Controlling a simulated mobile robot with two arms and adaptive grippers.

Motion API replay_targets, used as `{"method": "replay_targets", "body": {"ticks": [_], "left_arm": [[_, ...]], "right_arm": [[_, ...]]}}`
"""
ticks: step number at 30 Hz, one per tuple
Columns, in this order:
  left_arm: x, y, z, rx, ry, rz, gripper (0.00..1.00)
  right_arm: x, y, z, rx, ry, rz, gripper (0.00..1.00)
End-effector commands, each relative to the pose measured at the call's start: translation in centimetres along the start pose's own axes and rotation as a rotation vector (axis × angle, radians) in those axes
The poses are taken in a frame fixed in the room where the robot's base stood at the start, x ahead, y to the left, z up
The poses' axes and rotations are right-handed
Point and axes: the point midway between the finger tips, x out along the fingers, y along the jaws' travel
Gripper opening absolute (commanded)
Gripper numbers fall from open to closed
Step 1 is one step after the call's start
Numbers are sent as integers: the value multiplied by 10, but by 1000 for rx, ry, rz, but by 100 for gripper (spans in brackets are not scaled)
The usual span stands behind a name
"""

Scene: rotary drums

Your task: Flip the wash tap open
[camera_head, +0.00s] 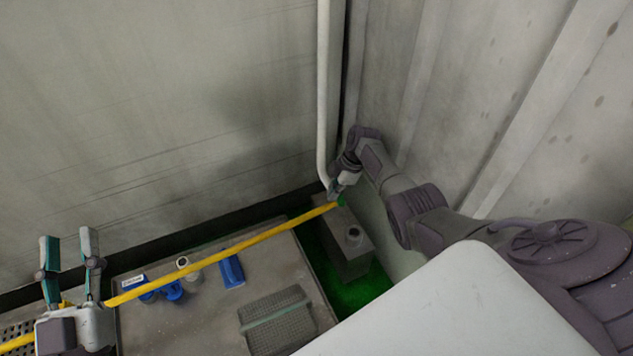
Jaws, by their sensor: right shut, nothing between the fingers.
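A pale vertical pipe (323,90) runs down the back wall and bends at its lower end, beside my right gripper. I cannot make out a tap handle clearly; a small green patch (341,200) shows just below the gripper, and I cannot tell if it is part of the tap. My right gripper (334,192) is shut and empty at the pipe's lower end, and its fingers hide part of that spot. I cannot tell whether they touch anything. My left gripper (68,236) is at the far left, fingers up and apart, empty, away from the pipe.
A yellow bar (225,253) crosses in front of the walls. Below it, a grey worktop (215,310) holds blue objects (231,271), a small pale cylinder (183,263) and a dark mesh basket (277,320). A grey block (345,262) stands above a green floor (362,292). A ribbed wall (480,90) rises at right.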

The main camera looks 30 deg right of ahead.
Motion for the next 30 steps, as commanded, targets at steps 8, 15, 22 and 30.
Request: {"method": "replay_targets", "body": {"ticks": [8, 15, 22, 30], "left_arm": [[-2, 4, -28, -7, 176, 8, 40], [-4, 5, -38, -9, 235, 11, 40], [-5, 5, -41, -10, 247, 11, 40], [-5, 5, -40, -10, 246, 11, 40]], "right_arm": [[-2, -3, 10, -110, -1, -38, 0], [-4, -3, 13, -107, -1, -37, 0], [-5, -3, 14, -105, -3, -37, 0], [-5, -3, 15, -104, -4, -37, 0]]}}
